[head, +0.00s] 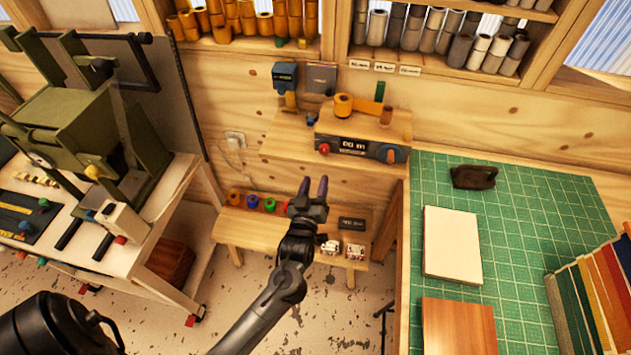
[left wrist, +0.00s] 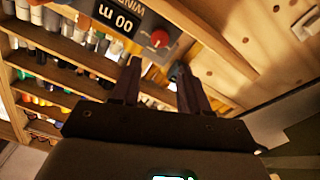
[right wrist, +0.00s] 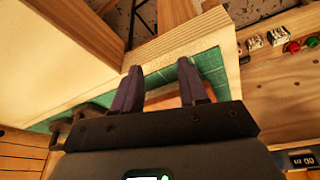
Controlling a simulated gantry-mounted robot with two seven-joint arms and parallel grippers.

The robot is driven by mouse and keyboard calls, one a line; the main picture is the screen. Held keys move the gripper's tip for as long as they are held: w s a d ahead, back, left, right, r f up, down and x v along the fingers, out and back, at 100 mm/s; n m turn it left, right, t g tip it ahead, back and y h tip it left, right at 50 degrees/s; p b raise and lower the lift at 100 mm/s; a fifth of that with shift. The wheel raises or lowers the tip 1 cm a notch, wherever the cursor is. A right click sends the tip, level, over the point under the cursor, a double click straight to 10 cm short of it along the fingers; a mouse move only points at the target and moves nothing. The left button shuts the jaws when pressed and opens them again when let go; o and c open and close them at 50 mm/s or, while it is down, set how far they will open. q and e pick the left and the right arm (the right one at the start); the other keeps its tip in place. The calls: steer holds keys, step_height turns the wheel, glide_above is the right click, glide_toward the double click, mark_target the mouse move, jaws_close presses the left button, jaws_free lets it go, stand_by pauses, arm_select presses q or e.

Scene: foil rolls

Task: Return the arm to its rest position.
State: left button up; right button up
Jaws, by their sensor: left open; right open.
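My left gripper (head: 313,188) is in the middle of the head view, in front of the wooden wall and above a low bench. Its fingers are apart, with nothing between them. In the left wrist view the open left fingers (left wrist: 157,68) point toward the winder (left wrist: 130,20) with its red knob and "00 m" display. The winder also shows in the head view (head: 360,148), behind and above the left gripper, apart from it. My right gripper is not seen in the head view. In the right wrist view its fingers (right wrist: 160,70) are apart and empty, over part of the green mat (right wrist: 207,70).
The low bench (head: 255,235) holds coloured spools and small items. At right, the green cutting mat (head: 520,210) bears a cream block (head: 452,245), a wooden board (head: 458,325) and a dark object (head: 473,177). A green machine (head: 75,125) stands left. Foil rolls (head: 440,30) fill shelves above.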

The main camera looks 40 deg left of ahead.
arm_select(q)
steer(key=s+d+f+m+g+h, duration=0.3)
steer(key=s+d+m+g+h, duration=0.25)
steer(key=s, duration=0.65)
steer(key=s+d+f+m+g+h, duration=0.35)
steer(key=s+d+m+g, duration=0.3)
steer(key=s, duration=0.65)
step_height(320, 180, up, 21)
steer(key=p, duration=2.1)
steer(key=shift+s, duration=0.3)
